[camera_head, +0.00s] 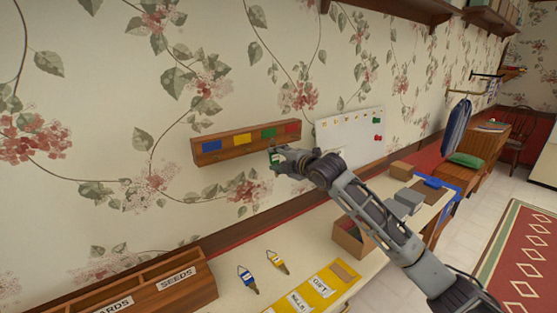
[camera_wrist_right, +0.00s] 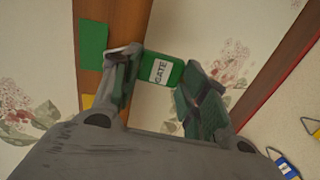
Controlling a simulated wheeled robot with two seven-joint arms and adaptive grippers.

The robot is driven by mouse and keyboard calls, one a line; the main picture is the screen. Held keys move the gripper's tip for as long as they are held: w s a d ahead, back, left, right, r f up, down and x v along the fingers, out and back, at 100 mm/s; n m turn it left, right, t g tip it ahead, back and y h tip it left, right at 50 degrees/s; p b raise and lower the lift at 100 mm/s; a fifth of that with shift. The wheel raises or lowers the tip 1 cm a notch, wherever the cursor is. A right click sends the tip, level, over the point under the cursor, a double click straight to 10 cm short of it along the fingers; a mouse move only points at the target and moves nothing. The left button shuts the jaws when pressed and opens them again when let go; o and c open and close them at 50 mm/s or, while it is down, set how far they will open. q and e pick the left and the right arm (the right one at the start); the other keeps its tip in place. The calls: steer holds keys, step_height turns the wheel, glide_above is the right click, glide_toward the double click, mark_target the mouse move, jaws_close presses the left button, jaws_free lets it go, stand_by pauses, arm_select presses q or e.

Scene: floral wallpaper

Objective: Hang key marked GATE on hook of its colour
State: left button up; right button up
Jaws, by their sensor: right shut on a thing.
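A wooden hook rail (camera_head: 222,150) on the wall bears blue, yellow, green and red colour patches, left to right. The green patch (camera_head: 268,132) also shows in the wrist view (camera_wrist_right: 93,46). My right gripper (camera_head: 278,158) is just below the rail, under the green and red end. In the wrist view my right gripper (camera_wrist_right: 160,78) is shut on a green key tag marked GATE (camera_wrist_right: 165,70), close beside the rail. The key's metal part is hidden, and I cannot tell whether it touches a hook. My left gripper is not in view.
A blue-tagged key (camera_head: 247,279) and a yellow-tagged key (camera_head: 277,262) lie on the table below. A whiteboard (camera_head: 345,135) hangs right of the rail.

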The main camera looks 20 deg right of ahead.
steer(key=o, duration=1.3)
steer(key=shift+v, duration=5.95)
steer(key=shift+f, duration=0.1)
